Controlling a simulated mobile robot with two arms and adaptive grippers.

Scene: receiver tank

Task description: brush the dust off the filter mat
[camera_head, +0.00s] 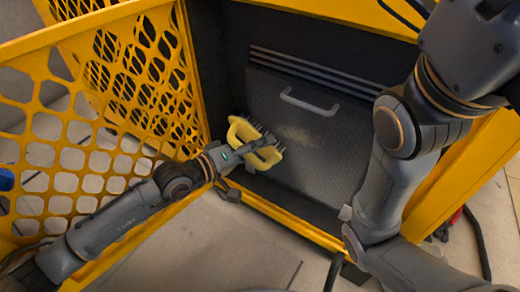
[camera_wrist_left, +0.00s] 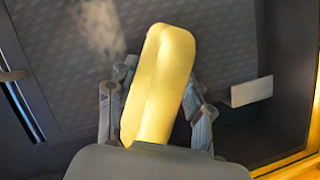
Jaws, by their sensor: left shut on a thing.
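The filter mat (camera_head: 335,150) is a dark grey textured panel, tilted back inside the yellow cabinet. A pale dusty smudge (camera_head: 294,136) lies on its lower middle; in the left wrist view the smudge (camera_wrist_left: 100,25) is at the top left. My left gripper (camera_head: 260,145) is shut on a yellow brush (camera_head: 268,158) at the mat's lower left. In the left wrist view the brush (camera_wrist_left: 160,75) stands between the fingers, in front of the mat. I cannot tell whether its bristles touch the mat. My right arm crosses the right side; its gripper is out of view.
A light grey handle (camera_head: 309,104) sits on the mat's upper part. A small metal tab (camera_wrist_left: 251,91) shows at its lower edge. The yellow perforated door (camera_head: 85,130) stands open at left. The cabinet's yellow frame (camera_head: 290,225) edges the opening. Cables lie at right.

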